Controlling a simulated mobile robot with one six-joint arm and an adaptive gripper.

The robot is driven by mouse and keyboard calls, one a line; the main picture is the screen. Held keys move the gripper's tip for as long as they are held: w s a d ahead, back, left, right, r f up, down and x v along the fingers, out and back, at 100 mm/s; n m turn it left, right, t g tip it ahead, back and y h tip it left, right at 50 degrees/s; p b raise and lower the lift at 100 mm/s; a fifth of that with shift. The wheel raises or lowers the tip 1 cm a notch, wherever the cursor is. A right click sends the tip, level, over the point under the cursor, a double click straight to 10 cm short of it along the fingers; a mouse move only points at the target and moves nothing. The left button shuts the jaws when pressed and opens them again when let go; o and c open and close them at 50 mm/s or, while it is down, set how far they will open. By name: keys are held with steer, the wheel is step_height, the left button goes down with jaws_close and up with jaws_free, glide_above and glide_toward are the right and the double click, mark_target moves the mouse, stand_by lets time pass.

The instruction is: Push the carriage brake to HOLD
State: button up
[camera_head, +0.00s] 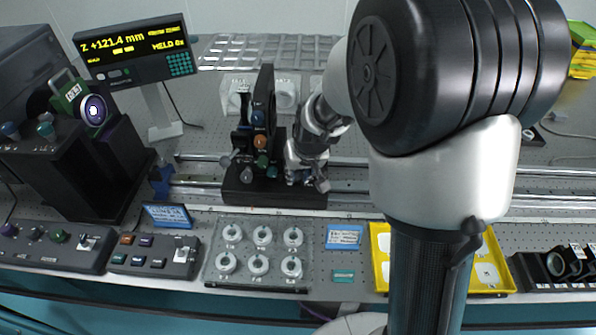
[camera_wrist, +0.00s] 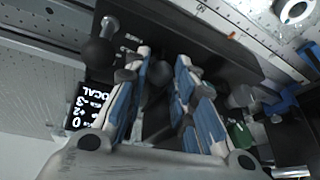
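The black carriage (camera_head: 275,197) sits on the rails at the centre of the head view, with a dark upright and several knobs on it. My gripper (camera_head: 306,182) reaches down at its right side, close to the base. In the wrist view my gripper (camera_wrist: 163,55) has its blue-padded fingers apart. A dark round knob (camera_wrist: 160,74) shows between them; I cannot tell whether they touch it. A second dark ball knob (camera_wrist: 98,51) is left of the fingers. No HOLD marking is readable, and I cannot tell which knob is the brake or how it is set.
A display (camera_head: 135,50) reads Z +121.4 mm and HELD 0x. Several white rings stand on a clear tray (camera_head: 215,250) in front of the carriage. A yellow tray (camera_head: 380,238) is at the right, and control boxes (camera_head: 175,255) at the left. The rails (camera_head: 400,195) continue right of the carriage.

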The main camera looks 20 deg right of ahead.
jaws_close()
